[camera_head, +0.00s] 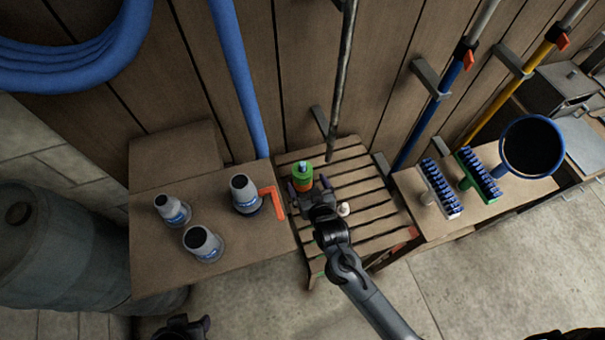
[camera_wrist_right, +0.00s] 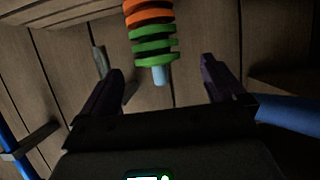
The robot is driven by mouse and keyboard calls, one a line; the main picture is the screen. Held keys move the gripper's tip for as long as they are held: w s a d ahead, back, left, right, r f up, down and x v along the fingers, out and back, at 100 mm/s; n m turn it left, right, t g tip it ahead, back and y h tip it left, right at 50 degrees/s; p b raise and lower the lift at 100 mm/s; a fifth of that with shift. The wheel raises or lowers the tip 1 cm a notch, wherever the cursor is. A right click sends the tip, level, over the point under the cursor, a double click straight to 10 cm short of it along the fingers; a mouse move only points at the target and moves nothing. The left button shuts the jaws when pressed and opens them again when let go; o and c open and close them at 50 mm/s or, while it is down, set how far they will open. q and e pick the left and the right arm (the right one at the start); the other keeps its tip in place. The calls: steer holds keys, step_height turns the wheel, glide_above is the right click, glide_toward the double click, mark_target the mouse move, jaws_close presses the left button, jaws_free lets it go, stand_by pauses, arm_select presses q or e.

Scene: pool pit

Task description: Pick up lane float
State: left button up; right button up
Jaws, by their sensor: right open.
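The lane float (camera_head: 303,173) is a stack of orange and green discs on a pale blue core, on the slatted wooden stand (camera_head: 365,190). In the right wrist view, the lane float (camera_wrist_right: 150,36) is at the top centre, ahead of the fingertips. My right gripper (camera_head: 309,186) is open at the float's near side, its dark fingers pointing towards it; it also shows in the wrist view (camera_wrist_right: 162,68).
Several grey fittings, one of them (camera_head: 202,243), stand on the wooden box at left, beside an orange-red angled piece (camera_head: 272,201). A small white knob (camera_head: 343,208) lies right of my right gripper.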

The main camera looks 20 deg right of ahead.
mark_target(305, 177)
steer(key=shift+b+x, duration=0.75)
steer(key=shift+x, duration=2.95)
steer(key=shift+s+d+f, duration=0.1)
steer(key=shift+d+f, duration=0.05)
steer(key=c, duration=1)
